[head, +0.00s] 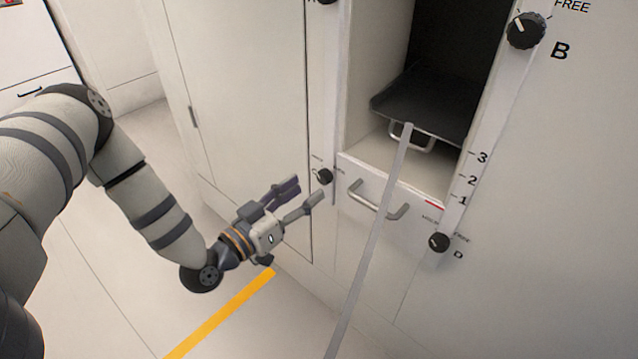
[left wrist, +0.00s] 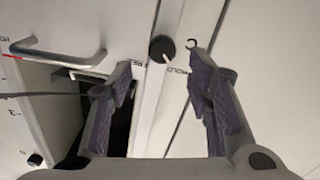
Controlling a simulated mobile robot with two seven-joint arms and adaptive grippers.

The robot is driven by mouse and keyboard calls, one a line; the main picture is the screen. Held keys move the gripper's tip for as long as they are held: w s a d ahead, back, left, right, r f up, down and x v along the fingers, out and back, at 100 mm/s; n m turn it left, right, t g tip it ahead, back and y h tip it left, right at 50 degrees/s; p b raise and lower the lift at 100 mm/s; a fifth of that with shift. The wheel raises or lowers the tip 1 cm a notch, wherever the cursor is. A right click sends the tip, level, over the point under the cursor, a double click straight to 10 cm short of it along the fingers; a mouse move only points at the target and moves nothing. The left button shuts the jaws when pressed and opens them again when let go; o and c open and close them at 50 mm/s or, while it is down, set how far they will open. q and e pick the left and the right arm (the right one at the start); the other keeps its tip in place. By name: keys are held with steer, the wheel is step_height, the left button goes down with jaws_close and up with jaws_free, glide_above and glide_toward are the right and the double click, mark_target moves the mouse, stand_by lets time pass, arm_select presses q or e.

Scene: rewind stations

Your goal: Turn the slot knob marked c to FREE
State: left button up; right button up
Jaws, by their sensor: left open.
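The slot knob marked c (head: 325,176) is a small black dial on the white post left of the drawer front. In the left wrist view the knob (left wrist: 161,48) has a C-shaped mark beside it, with the words FREE and HOLD near it. Its white pointer line slants toward HOLD. My left gripper (head: 306,189) is open just left of the knob in the head view. In the left wrist view its fingers (left wrist: 160,82) stand either side of the post, with the knob beyond the tips and apart from them. My right gripper is not in view.
A drawer handle (head: 378,202) sticks out right of the knob. A dark tray (head: 425,105) sits in the open bay above. A pale strip (head: 375,230) hangs down across the drawer front. Knob D (head: 439,242) and knob B (head: 526,31) are on the right post.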

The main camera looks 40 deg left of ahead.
mark_target(321, 178)
arm_select(q)
steer(key=w, duration=0.5)
steer(key=shift+c, duration=0.6)
steer(key=shift+s, duration=0.1)
jaws_close()
